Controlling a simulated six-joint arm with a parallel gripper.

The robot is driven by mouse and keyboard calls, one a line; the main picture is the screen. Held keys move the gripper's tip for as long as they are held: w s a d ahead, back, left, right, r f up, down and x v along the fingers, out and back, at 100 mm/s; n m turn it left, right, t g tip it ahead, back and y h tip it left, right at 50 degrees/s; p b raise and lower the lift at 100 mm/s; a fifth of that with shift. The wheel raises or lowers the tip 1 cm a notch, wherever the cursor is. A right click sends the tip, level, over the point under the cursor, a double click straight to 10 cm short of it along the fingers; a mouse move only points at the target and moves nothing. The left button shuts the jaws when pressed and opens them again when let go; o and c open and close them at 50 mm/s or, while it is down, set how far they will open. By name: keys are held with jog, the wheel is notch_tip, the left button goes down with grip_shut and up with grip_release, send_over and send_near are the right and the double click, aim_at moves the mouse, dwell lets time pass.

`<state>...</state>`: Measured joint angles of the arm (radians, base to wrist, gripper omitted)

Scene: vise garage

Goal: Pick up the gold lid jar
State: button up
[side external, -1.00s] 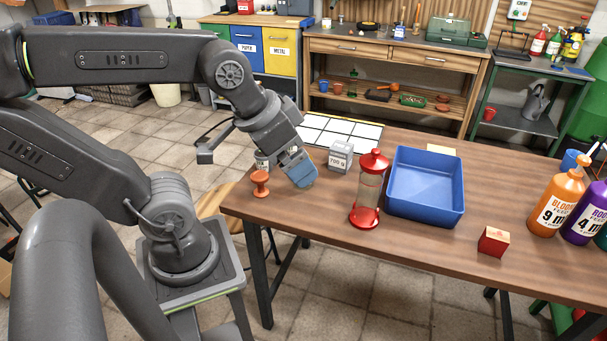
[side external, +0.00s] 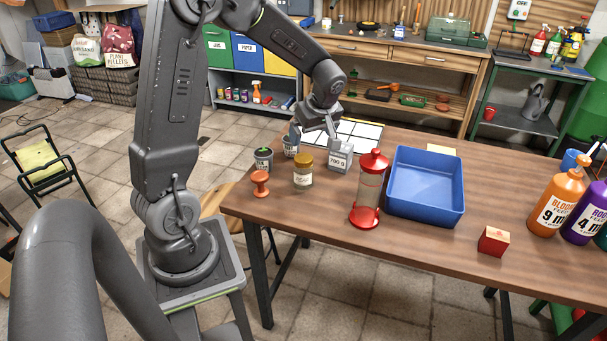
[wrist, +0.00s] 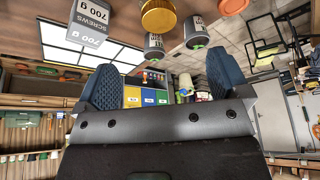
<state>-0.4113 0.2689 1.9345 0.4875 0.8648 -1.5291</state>
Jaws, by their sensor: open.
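The gold lid jar (side external: 303,174) stands upright on the wooden table, a glass jar with a pale label. My gripper (side external: 314,133) is open and empty above and behind it, apart from it. In the wrist view the round gold lid (wrist: 158,17) shows at the top edge, beyond the open fingers (wrist: 160,82), with nothing between them. Most of the jar's body is out of sight there.
A grey 700 g screws box (side external: 340,157) stands close right of the jar. A dark jar (side external: 264,160) and an orange knob-shaped object (side external: 260,183) are to its left. A red-capped clear dispenser (side external: 369,188) and blue bin (side external: 425,205) stand further right.

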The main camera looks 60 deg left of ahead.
aim_at(304, 158)
jog(key=x, duration=0.9)
jog(key=shift+a, duration=0.2)
jog(key=shift+x, duration=2.75)
jog(key=shift+w, duration=0.15)
jog(key=shift+c, duration=0.2)
jog(key=c, duration=1)
jog(key=shift+r, duration=0.1)
